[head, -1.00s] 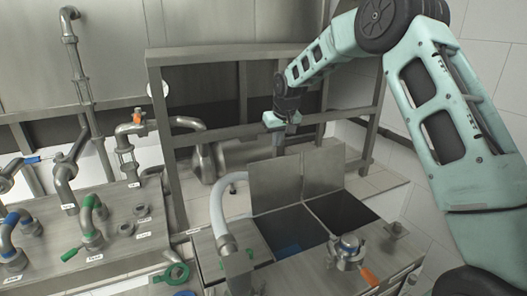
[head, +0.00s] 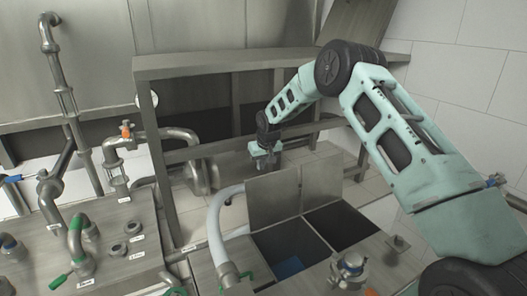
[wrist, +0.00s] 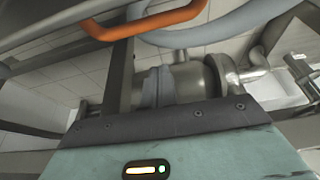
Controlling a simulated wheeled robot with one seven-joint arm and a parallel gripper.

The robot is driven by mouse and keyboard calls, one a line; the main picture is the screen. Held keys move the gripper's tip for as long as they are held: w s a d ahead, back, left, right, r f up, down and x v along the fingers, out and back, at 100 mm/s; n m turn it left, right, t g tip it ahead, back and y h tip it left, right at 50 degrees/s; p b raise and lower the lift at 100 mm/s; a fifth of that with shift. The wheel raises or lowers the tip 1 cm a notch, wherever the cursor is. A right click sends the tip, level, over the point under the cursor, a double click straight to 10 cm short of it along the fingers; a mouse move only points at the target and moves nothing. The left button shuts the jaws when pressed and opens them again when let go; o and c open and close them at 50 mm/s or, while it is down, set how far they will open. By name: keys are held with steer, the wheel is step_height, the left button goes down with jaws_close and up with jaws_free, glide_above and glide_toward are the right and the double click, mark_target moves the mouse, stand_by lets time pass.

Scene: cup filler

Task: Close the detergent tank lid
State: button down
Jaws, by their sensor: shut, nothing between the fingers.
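The tank (head: 275,232) has two open, dark compartments side by side, seen in the head view. Two flat metal lids stand raised along its back edge: a left lid (head: 272,203) and a right lid (head: 322,184). I cannot tell which one is the detergent lid. My gripper (head: 266,168) is behind the raised lids, close to the top of the left one, and the lid may hide its tips. It is shut and holds nothing. I cannot tell whether it touches a lid. The wrist view shows my wrist housing and blurred pipework.
A metal frame (head: 200,152) with crossbars stands behind my gripper. A white hose (head: 214,228) curves at the tank's left. A round metal fitting (head: 350,268) stands at the tank's front. Pipes and valves (head: 85,235) fill the left side. An orange handle (wrist: 145,24) shows in the wrist view.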

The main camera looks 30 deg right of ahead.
steer(key=s, duration=0.1)
steer(key=s+p, duration=0.2)
steer(key=s, duration=0.1)
steer(key=shift+f, duration=0.25)
stand_by(0.3)
